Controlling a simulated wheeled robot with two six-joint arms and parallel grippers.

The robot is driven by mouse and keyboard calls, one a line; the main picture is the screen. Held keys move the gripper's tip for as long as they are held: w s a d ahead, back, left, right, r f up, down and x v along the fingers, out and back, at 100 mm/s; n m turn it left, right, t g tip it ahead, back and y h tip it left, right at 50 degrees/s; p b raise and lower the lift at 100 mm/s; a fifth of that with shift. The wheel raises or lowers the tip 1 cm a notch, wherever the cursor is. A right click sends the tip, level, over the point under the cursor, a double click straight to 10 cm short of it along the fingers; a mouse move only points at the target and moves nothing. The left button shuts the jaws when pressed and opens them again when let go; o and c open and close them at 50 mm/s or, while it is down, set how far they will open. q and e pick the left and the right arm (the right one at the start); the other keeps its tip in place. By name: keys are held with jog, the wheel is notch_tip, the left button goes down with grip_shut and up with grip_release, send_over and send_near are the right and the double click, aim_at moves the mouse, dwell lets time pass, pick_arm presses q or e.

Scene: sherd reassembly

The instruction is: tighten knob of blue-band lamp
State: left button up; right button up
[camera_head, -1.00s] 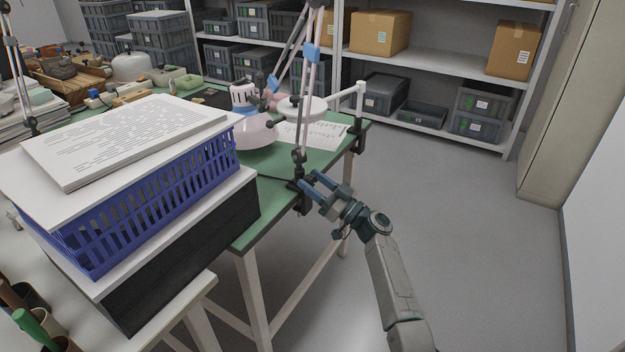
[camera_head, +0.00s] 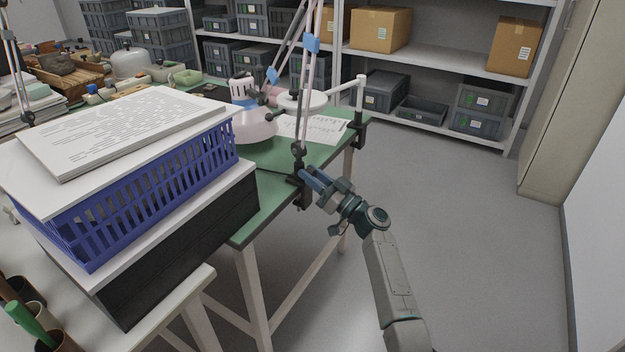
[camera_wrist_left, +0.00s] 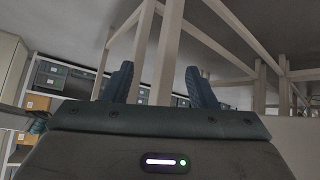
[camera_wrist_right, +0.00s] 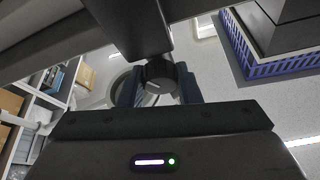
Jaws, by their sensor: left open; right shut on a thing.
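The blue-band lamp has blue bands on its arm (camera_head: 311,44) and a pale shade (camera_head: 252,125) over the green table. Its dark clamp (camera_head: 304,194) grips the table's right edge. My right gripper (camera_head: 311,180) is at this clamp from the right. In the right wrist view, the dark round knob (camera_wrist_right: 160,76) sits between the fingers of my right gripper (camera_wrist_right: 160,90), which are shut on it. In the head view the fingers hide the knob. My left gripper (camera_wrist_left: 159,86) is open and empty in the left wrist view, and is outside the head view.
A blue basket (camera_head: 150,190) with papers on top stands on a dark box at the left. Another dark clamp with a white post (camera_head: 360,100) is farther along the table edge. Pale table legs (camera_wrist_left: 168,50) stand before my left gripper. The floor at right is clear.

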pick_arm(q)
jog(key=shift+d, duration=0.1)
pick_arm(e)
jog(key=o, duration=1)
jog(key=shift+c, duration=0.2)
pick_arm(q)
jog(key=shift+w+r+n+t+b, duration=0.1)
jog(key=shift+w+r+t+b, duration=0.35)
jog(key=shift+w+t, duration=0.3)
jog(key=shift+w+r+n+t+b, duration=0.1)
jog(key=shift+w+r+t+b, duration=0.1)
jog(key=shift+w+r+t, duration=0.45)
jog(key=shift+w+r+n+t+b, duration=0.1)
jog(key=shift+w+r+t+b, duration=0.3)
jog(key=shift+w+t, duration=0.35)
pick_arm(e)
jog(key=v, duration=1.1)
